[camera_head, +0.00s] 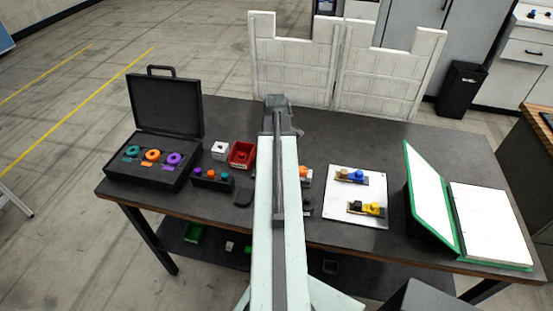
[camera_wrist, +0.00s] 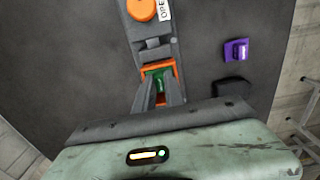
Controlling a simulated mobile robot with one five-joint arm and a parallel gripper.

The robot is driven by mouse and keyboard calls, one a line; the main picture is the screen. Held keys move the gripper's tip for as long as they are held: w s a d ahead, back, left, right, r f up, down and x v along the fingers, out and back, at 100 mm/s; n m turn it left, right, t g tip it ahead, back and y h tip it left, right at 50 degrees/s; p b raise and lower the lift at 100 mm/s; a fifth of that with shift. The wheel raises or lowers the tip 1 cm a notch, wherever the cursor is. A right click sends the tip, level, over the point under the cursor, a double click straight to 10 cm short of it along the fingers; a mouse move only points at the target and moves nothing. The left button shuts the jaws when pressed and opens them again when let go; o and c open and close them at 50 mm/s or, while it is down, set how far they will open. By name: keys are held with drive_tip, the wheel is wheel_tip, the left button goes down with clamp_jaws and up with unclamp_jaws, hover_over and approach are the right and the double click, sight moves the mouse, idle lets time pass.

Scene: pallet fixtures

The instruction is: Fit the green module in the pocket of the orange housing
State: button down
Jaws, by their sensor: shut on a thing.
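In the wrist view, the green module (camera_wrist: 153,88) shows between the two dark fingers of my gripper (camera_wrist: 159,80), which is shut on it. The orange housing (camera_wrist: 157,64) is right at the fingertips, and its rim shows around the far side and the edges of the module. The module appears over or within the housing's pocket; I cannot tell how deep it sits. The fingers hide much of the module and the near side of the housing. In the head view my arm covers the gripper, module and housing.
In the wrist view, a dark fixture with an orange knob (camera_wrist: 141,9) and white label (camera_wrist: 166,10) lies beyond the housing. A purple part (camera_wrist: 237,51) and a black block (camera_wrist: 231,88) lie right. The head view shows a black case (camera_head: 150,178), red bin (camera_head: 242,152) and white plate (camera_head: 342,213).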

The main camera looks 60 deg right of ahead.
drive_tip(key=shift+f+b, duration=0.95)
drive_tip(key=shift+f, duration=0.05)
idle(0.3)
drive_tip(key=c, duration=1.3)
unclamp_jaws()
drive_tip(key=shift+c, duration=1.4)
wheel_tip(320, 180, up, 8)
drive_tip(key=p, duration=0.8)
drive_tip(key=shift+r, duration=0.1)
